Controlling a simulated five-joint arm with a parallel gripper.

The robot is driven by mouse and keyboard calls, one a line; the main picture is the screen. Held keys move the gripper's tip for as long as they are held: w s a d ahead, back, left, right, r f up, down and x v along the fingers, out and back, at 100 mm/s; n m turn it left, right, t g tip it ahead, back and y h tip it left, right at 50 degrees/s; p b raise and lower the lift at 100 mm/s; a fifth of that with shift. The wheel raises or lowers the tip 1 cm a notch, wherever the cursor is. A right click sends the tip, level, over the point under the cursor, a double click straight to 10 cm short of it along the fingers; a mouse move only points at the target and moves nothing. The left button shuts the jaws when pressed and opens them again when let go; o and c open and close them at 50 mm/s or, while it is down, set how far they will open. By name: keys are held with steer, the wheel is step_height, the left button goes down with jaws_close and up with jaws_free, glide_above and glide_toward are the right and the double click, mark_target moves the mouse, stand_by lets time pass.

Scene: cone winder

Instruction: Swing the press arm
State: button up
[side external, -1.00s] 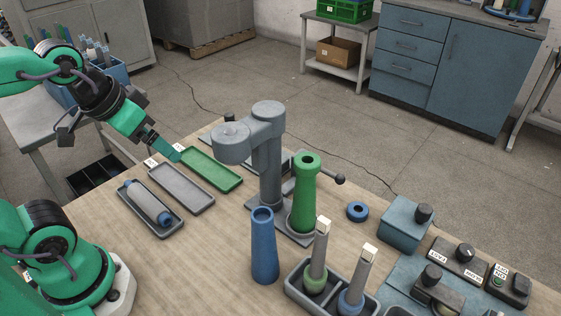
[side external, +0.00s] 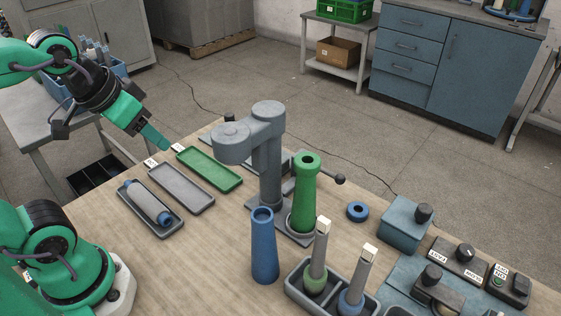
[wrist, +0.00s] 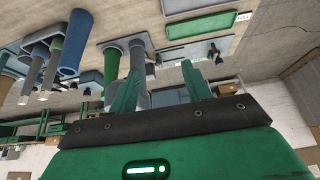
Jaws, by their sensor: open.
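The grey press (side external: 266,170) stands on the table with an upright column. Its press arm (side external: 255,122) reaches left from the column top and ends in a round head (side external: 232,138). The head is beside the green cone (side external: 303,200), not over it. The green cone stands upright on the press base. In the wrist view the press column (wrist: 138,70) shows beyond my fingers, apart from them. My gripper (side external: 158,140) is in the air left of the press, above and behind the trays. It is open and empty; both fingers also show in the wrist view (wrist: 160,88).
A green tray (side external: 209,186), a grey tray (side external: 180,206) and a tray holding a grey roll with blue ends (side external: 146,203) lie left of the press. A blue cone (side external: 263,250) stands in front of it. A black ball-ended lever (side external: 338,178) sticks out right.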

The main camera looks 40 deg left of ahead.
steer(key=w+d+r+n+g, duration=0.1)
steer(key=w+r+n+g, duration=0.3)
steer(key=w+r+n, duration=0.65)
steer(key=w+d+f+n+g, duration=0.1)
steer(key=w+f+n+g, duration=0.15)
steer(key=w, duration=0.55)
steer(key=w+d+f+n+g, duration=0.1)
steer(key=w+d+f, duration=0.15)
steer(key=w, duration=0.55)
step_height(320, 180, down, 19)
steer(key=w+n, duration=0.1)
steer(key=w, duration=0.1)
steer(key=shift+n, duration=0.4)
steer(key=shift+a+f, duration=0.1)
steer(key=shift+f, duration=0.05)
steer(key=shift+s+a+f, duration=0.1)
steer(key=shift+s+f, duration=0.15)
steer(key=shift+f, duration=0.95)
steer(key=shift+s+f, duration=0.25)
steer(key=shift+f, duration=1)
steer(key=shift+s+a+f, duration=0.1)
steer(key=shift+s+f, duration=0.15)
steer(key=shift+f, duration=0.95)
